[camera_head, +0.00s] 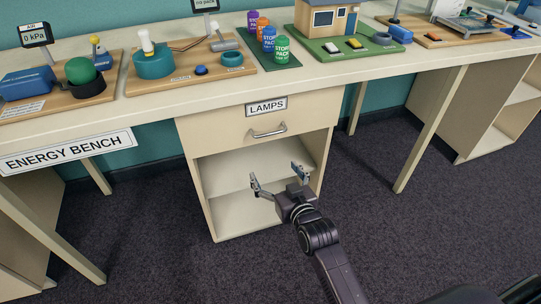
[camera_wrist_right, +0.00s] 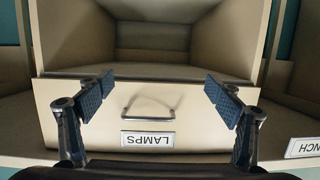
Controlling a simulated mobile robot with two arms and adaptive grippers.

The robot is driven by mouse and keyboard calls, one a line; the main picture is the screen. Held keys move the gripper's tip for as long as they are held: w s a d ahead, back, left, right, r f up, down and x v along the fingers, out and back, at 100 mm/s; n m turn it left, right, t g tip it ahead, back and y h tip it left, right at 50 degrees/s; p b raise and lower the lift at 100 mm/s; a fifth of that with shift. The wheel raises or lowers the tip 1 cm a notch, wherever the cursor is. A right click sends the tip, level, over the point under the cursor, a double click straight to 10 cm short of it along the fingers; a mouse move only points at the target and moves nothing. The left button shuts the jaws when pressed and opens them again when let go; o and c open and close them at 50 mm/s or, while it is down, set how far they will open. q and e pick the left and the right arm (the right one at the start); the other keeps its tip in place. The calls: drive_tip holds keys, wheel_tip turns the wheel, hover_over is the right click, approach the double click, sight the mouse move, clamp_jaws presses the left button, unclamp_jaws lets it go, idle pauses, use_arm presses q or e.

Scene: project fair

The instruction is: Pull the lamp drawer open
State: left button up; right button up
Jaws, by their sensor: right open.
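The lamp drawer (camera_head: 235,125) is a cream front under the bench top, with a LAMPS label (camera_head: 266,106) and a metal bar handle (camera_head: 267,132). It looks shut. My right gripper (camera_head: 277,173) is open and empty, below the handle and in front of the open shelf. In the right wrist view the drawer front (camera_wrist_right: 70,115) appears upside down. There the handle (camera_wrist_right: 150,114) lies between the two spread fingers (camera_wrist_right: 161,100) in the picture, and no finger touches it. My left gripper is not in view.
An open shelf compartment (camera_head: 225,177) lies under the drawer. The bench top (camera_head: 190,97) carries models on boards, several storage packs (camera_head: 281,51) and a small house (camera_head: 326,20). A bench leg (camera_head: 428,130) stands to the right. The dark carpet (camera_head: 375,215) is clear in front.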

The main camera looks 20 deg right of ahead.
sight(271, 134)
drive_tip(key=w+r+t+b, duration=0.1)
drive_tip(key=r, duration=0.1)
drive_tip(key=w+d+r+b, duration=0.1)
drive_tip(key=r, duration=0.2)
drive_tip(key=r+t+b, duration=0.1)
drive_tip(key=r+b, duration=0.1)
drive_tip(key=r, duration=0.1)
drive_tip(key=shift+w+d+r+t, duration=0.2)
drive_tip(key=shift+w+d+t, duration=0.1)
drive_tip(key=shift+w, duration=0.1)
drive_tip(key=w+b, duration=0.1)
drive_tip(key=w, duration=0.4)
drive_tip(key=shift+a+f, duration=0.1)
drive_tip(key=shift+a, duration=0.05)
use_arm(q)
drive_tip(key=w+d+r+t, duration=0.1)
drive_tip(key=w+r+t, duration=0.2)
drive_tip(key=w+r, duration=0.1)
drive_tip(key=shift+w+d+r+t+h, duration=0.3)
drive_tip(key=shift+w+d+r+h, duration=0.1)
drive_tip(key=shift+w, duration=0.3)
use_arm(e)
drive_tip(key=shift+c, duration=0.4)
drive_tip(key=c, duration=1.3)
